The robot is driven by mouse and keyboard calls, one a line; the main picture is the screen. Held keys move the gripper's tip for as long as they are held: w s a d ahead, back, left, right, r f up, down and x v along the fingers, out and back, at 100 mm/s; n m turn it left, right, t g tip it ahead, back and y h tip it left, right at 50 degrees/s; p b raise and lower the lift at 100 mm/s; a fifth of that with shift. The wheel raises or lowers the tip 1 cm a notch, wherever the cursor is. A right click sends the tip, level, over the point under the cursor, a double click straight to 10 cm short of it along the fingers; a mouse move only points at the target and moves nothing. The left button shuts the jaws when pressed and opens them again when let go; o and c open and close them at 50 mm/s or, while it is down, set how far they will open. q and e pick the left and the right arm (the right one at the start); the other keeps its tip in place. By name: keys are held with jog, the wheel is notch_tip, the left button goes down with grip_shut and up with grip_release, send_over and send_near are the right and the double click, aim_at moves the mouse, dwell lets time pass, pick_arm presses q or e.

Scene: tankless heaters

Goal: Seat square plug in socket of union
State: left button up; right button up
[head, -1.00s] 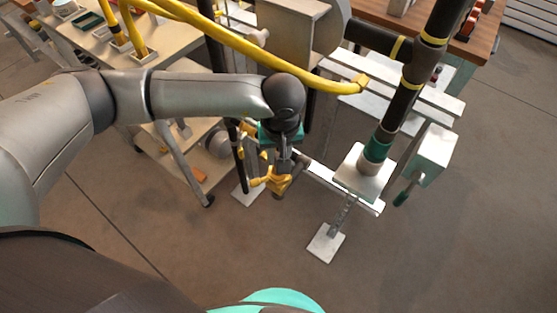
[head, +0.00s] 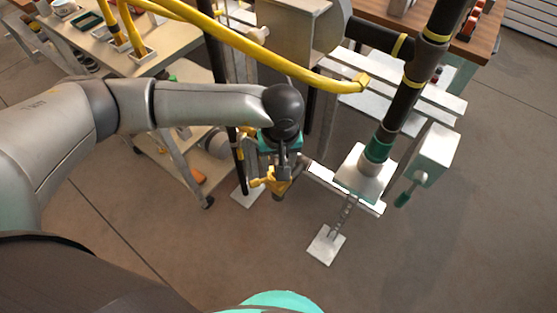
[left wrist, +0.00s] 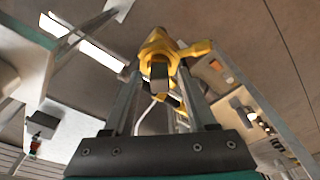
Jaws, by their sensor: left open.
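A yellow fitting (head: 269,182), which looks like the union, stands low in front of the rack in the head view. It also shows in the left wrist view (left wrist: 158,46). A grey square-ended piece (left wrist: 160,76), which looks like the square plug, is at its near end. I cannot tell how deep the plug sits. My left gripper (head: 284,168) points down at the fitting. In the left wrist view its two fingers (left wrist: 160,84) are apart, one on each side of the square piece, with gaps visible. The head view hides the plug behind the hand. My right gripper is not seen.
A black upright pipe (head: 240,165) stands just left of the fitting. To the right are a white plate (head: 350,181) on a stand and a thick black pipe with a green collar (head: 377,150). A wheeled cart (head: 165,62) stands left.

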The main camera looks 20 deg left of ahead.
pick_arm(q)
jog(key=shift+r, duration=0.1)
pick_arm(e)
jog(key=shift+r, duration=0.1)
pick_arm(q)
notch_tip(320, 180, up, 2)
jog(key=shift+s+r+p, duration=0.1)
jog(key=shift+p, duration=0.4)
jog(key=r, duration=0.3)
jog(key=r+p, duration=0.1)
jog(key=r, duration=0.1)
jog(key=shift+s+d+r, duration=0.15)
jog(key=shift+s+d, duration=0.1)
jog(key=shift+s, duration=0.15)
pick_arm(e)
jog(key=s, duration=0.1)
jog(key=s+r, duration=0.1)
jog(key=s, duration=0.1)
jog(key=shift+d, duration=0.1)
